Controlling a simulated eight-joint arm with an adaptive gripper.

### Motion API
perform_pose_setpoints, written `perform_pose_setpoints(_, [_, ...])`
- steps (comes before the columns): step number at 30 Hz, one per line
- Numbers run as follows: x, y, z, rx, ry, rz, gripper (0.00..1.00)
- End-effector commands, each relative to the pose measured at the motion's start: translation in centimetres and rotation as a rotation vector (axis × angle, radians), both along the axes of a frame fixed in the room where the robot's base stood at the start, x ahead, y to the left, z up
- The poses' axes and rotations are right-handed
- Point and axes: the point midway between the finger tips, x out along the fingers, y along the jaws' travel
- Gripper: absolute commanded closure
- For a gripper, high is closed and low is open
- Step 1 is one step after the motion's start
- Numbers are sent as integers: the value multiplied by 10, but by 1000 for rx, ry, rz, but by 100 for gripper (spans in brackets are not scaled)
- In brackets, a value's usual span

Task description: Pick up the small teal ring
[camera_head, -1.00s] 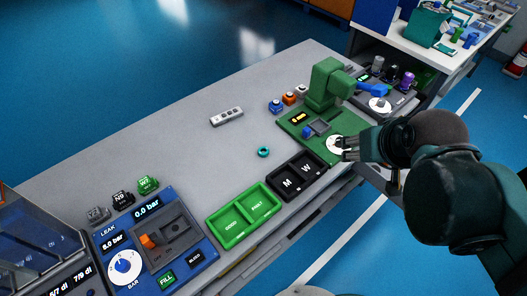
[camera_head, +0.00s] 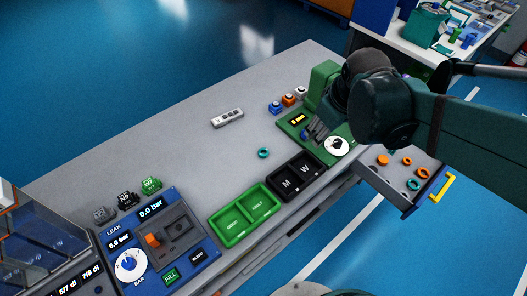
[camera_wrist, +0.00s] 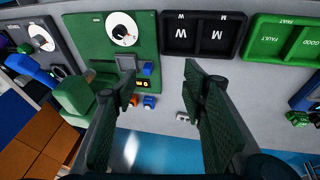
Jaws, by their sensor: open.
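A small teal ring (camera_head: 263,153) lies flat on the grey bench, left of the black M/W tray. More teal rings (camera_head: 413,184) lie in an open drawer (camera_head: 398,202) at the right, beside orange rings (camera_head: 407,160). My gripper (camera_head: 316,131) is over the green test station, to the right of the bench ring and apart from it. In the wrist view my gripper (camera_wrist: 160,85) has its two fingers spread wide with nothing between them. I cannot make out the bench ring in the wrist view.
The black M/W tray (camera_head: 295,178) and green GOOD/FAULT tray (camera_head: 245,216) line the front edge. The green station (camera_head: 293,120) stands right, a grey button strip (camera_head: 227,118) behind the ring. The bench around the ring is clear.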

Motion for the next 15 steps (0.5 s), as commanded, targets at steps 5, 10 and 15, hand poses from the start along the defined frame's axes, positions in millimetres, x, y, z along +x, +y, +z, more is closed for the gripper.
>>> perform_pose_setpoints(5, [15,20,-7,-38,34,117,58])
perform_pose_setpoints(10, [28,39,-16,-71,68,228,58])
perform_pose_setpoints(15, [39,59,-28,-104,102,340,58])
